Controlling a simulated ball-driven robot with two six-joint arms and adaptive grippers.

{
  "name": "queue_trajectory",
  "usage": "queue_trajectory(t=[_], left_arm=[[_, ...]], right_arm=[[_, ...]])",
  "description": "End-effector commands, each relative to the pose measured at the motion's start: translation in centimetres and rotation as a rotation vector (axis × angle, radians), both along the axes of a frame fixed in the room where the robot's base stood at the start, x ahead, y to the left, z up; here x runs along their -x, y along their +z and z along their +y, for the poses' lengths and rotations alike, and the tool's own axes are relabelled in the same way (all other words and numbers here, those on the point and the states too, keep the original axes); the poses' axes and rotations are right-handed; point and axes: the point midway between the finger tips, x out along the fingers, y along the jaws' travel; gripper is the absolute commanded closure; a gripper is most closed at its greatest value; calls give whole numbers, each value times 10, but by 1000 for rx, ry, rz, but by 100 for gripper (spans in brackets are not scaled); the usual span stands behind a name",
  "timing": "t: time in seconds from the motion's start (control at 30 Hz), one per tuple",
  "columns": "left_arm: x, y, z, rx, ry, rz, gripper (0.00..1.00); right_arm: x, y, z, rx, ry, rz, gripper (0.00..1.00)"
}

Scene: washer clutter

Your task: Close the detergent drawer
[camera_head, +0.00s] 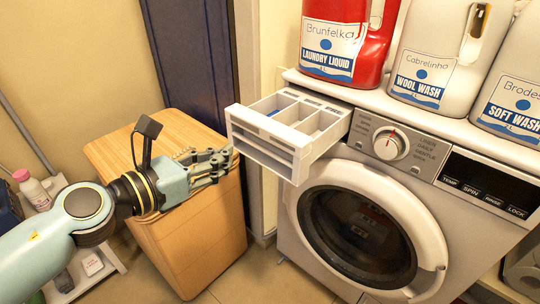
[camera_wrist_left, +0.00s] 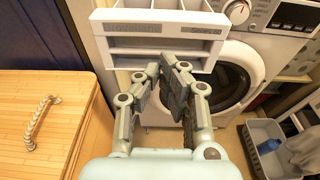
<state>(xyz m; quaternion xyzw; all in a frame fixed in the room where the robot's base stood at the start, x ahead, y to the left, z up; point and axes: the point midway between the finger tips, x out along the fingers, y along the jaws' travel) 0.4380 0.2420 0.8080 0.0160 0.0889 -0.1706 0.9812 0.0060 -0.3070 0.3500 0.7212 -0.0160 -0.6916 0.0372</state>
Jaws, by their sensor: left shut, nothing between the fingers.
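The white detergent drawer (camera_head: 285,133) is pulled out from the upper left of the washing machine (camera_head: 370,215), and its open compartments show from above. In the left wrist view its front face (camera_wrist_left: 158,30) fills the top middle. My left gripper (camera_head: 228,158) is shut and empty, just left of the drawer's front and a little below its top edge. In the left wrist view the fingertips (camera_wrist_left: 165,68) are close together near the lower part of the drawer front. I cannot tell whether they touch it. My right gripper is in neither view.
A wooden hamper (camera_head: 200,240) with a rope handle stands below my left arm. A red laundry bottle (camera_head: 345,40) and white bottles (camera_head: 435,50) stand on the washer. A grey basket (camera_wrist_left: 275,140) with cloth sits on the floor at right in the wrist view.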

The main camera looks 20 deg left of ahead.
Motion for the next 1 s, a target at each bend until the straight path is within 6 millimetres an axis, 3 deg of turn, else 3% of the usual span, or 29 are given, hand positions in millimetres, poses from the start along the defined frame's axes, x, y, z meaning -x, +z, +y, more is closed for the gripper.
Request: queue_trajectory(t=[0.03,0.17,0.7,1.0], left_arm=[[3,-8,0,-4,-1,10,100],[-7,-10,-4,-1,2,12,100],[-104,-32,-39,-2,0,14,100],[-123,-36,-46,-4,-2,16,100]], right_arm=[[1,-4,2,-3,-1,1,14],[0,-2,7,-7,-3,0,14],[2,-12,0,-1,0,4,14],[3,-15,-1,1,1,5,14]])
